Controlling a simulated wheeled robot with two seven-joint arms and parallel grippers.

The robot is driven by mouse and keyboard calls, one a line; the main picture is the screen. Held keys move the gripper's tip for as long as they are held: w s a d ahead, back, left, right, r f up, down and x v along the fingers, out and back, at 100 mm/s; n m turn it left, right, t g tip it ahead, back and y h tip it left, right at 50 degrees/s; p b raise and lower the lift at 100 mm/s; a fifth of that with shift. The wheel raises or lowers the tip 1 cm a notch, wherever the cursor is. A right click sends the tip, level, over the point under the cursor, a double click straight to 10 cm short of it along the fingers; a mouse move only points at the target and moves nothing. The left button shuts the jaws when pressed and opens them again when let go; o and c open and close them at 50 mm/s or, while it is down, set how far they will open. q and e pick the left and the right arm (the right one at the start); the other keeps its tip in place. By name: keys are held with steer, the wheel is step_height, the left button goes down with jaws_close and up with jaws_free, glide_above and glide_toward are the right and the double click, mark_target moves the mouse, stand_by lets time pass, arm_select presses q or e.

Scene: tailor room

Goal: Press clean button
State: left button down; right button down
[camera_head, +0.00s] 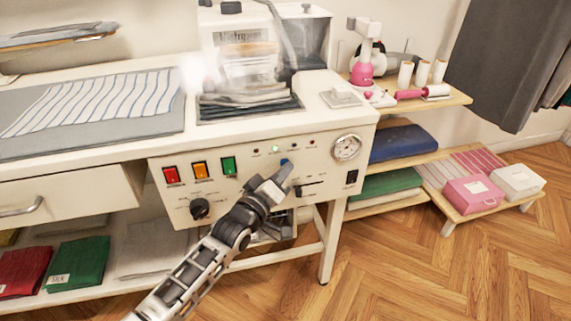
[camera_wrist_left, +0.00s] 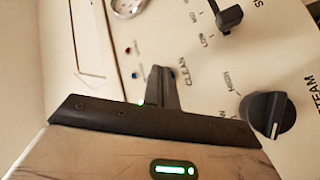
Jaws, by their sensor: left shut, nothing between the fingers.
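The cream control panel (camera_head: 240,204) is on the front of the machine table. My left gripper (camera_head: 286,170) is shut and empty, with its fingertips at the panel, right of the green switch. A small blue button (camera_head: 284,161) shows just at the fingertips in the head view. In the left wrist view the shut fingertips (camera_wrist_left: 162,78) are right beside the printed CLEAN label (camera_wrist_left: 183,79), and they hide whatever lies under them. I cannot tell whether they touch the button or press it in. My right gripper is not in view.
Close by are red (camera_head: 172,175), orange (camera_head: 200,169) and green (camera_head: 229,166) switches, a black knob (camera_head: 200,208), a slider lever (camera_head: 299,191) and a gauge (camera_head: 346,148). White vapour (camera_head: 192,74) hangs over the tabletop. The wooden floor (camera_head: 450,265) at right is clear.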

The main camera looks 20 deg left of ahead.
arm_select(q)
steer(key=shift+s+d+p, duration=0.35)
steer(key=shift+s+p, duration=0.1)
steer(key=shift+s, duration=0.05)
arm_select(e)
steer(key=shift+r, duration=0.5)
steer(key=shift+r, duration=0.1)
